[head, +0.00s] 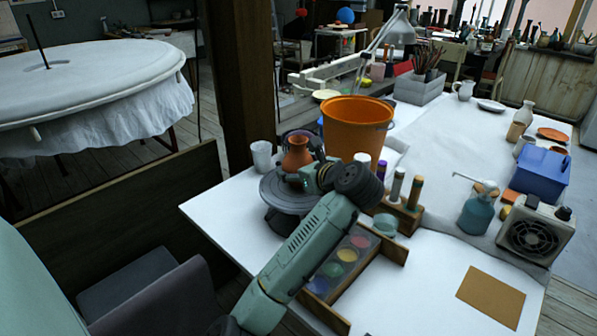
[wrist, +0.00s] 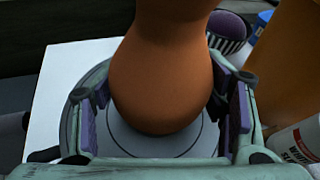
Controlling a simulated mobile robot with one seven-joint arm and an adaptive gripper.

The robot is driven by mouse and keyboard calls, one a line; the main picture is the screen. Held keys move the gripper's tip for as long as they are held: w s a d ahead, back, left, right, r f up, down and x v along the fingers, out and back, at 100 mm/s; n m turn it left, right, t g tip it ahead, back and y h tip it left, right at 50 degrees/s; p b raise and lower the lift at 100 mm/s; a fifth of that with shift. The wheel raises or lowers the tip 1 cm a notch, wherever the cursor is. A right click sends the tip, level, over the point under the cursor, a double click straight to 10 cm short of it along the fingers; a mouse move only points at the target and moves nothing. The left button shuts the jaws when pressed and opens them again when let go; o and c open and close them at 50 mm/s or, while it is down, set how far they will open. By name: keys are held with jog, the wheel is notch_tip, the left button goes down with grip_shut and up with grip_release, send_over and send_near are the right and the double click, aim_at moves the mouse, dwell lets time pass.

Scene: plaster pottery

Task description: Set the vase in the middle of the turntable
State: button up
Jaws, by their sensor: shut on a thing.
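The vase (head: 297,153) is orange-brown terracotta with a round belly and a flared rim. It is upright over the grey round turntable (head: 275,197). My gripper (head: 299,171) is shut on the vase. In the wrist view the purple finger pads of my gripper (wrist: 167,112) flank the belly of the vase (wrist: 160,85). The turntable (wrist: 160,147) shows below it, with ring lines around the vase's base, which looks close to the middle. I cannot tell whether the base touches the disc. My gripper hides part of the vase and disc in the head view.
A large orange bucket (head: 355,125) stands just behind the turntable, to the right. A white cup (head: 261,155) is at its left. A wooden rack of bottles (head: 405,208) and a paint box (head: 345,262) lie close on the right. The white table's front-left corner (head: 215,210) is clear.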

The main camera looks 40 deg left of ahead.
jog(key=shift+f, duration=0.35)
jog(key=o, duration=1.8)
jog(key=shift+o, duration=0.2)
jog(key=shift+r, duration=0.1)
jog(key=shift+r, duration=0.4)
jog(key=p+v, duration=0.1)
jog(key=v, duration=0.9)
jog(key=shift+r, duration=0.15)
jog(key=shift+p+v, duration=0.9)
jog(key=shift+p, duration=0.3)
